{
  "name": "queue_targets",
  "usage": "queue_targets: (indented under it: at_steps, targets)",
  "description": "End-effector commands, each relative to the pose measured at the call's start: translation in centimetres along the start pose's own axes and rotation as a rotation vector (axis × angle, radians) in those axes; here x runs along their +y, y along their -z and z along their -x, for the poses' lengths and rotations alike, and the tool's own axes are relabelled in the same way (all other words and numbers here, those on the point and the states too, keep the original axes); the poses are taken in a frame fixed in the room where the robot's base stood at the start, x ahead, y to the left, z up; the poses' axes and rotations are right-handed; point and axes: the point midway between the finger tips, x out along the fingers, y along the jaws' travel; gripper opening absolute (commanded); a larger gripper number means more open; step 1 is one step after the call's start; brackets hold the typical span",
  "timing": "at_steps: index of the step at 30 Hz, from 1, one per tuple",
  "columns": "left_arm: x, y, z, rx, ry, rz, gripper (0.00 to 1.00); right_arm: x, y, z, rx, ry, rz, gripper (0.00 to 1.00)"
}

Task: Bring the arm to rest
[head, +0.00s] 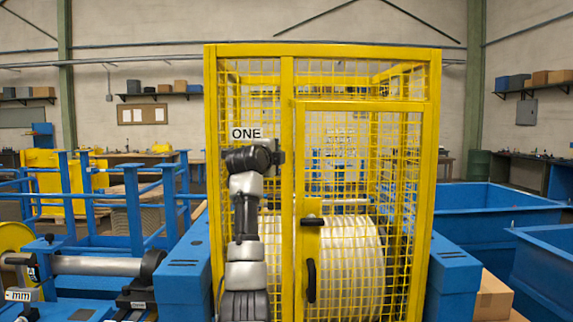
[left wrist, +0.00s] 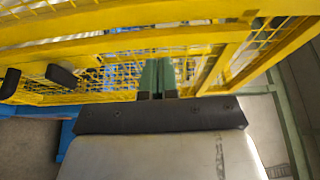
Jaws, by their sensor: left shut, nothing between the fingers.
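My left arm rises in front of a yellow mesh cage (head: 433,150) in the head view. Its black wrist and left gripper (head: 277,157) are just below a white sign reading "ONE" (head: 246,133); the fingertips are hard to make out there. In the left wrist view the green fingers of the left gripper (left wrist: 157,76) are together and empty, pointing towards the yellow cage bars (left wrist: 130,40). I cannot tell whether they touch the cage. My right gripper is in neither view.
The cage door appears closed, with a black latch (head: 312,220) and handle (head: 311,281). A large white drum (head: 345,270) is inside. Blue bins (head: 490,205) stand to the right. A roller (head: 95,265) and blue railings (head: 135,210) stand to the left.

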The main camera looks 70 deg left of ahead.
Motion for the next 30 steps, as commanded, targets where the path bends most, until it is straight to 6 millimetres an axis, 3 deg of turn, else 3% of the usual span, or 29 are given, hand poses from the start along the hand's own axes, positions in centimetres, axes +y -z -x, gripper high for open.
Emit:
queue_targets:
  at_steps: [1, 6, 14, 17, 20, 23, 26, 30]
  targets:
    - [0.2, -0.3, 0.8, -0.001, 0.004, -0.001, 0.00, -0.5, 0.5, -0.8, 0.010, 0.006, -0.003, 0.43]
    - [0.0, -0.9, 2.1, -0.001, 0.002, 0.000, 0.00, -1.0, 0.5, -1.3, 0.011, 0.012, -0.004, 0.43]
    - [-0.1, -1.0, 2.4, 0.000, 0.001, 0.000, 0.00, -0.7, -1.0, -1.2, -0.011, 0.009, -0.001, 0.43]
    - [0.5, -0.1, 2.0, 0.006, -0.013, -0.004, 0.00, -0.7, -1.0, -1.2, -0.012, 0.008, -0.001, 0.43]
    - [2.6, 2.8, 1.0, 0.025, -0.060, -0.013, 0.00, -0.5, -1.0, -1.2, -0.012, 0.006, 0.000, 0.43]
    - [6.7, 7.7, -0.2, 0.054, -0.142, -0.025, 0.00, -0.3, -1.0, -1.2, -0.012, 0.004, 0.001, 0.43]
    - [12.1, 13.2, -0.8, 0.083, -0.239, -0.030, 0.00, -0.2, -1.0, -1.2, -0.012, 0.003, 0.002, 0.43]
    - [20.4, 20.0, 0.2, 0.115, -0.373, -0.028, 0.00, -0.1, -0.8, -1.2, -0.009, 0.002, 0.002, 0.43]
